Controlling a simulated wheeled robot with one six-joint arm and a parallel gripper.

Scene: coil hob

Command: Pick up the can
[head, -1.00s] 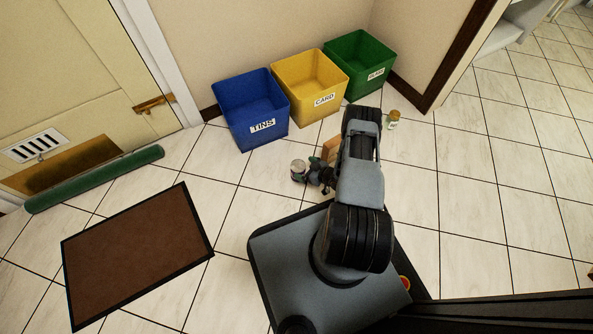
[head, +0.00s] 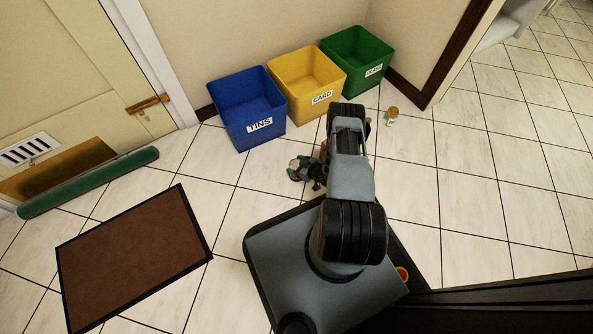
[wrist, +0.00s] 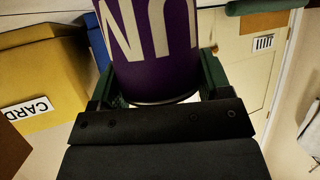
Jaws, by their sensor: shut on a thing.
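The can (wrist: 155,45) is purple with large pale letters and fills the upper middle of the wrist view. My gripper (wrist: 160,80) is shut on it, with one green finger on each side. In the head view the can (head: 294,163) shows only as a small part of its top, in front of the blue bin. My gripper (head: 302,171) covers most of it there. I cannot tell from these frames whether the can's base touches the floor.
Blue TINS (head: 248,110), yellow CARD (head: 306,85) and green (head: 357,60) bins line the wall. A jar (head: 392,117) stands right of my arm. A brown box (head: 323,150) is mostly hidden behind my arm. A brown mat (head: 135,255) lies left; floor at right is clear.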

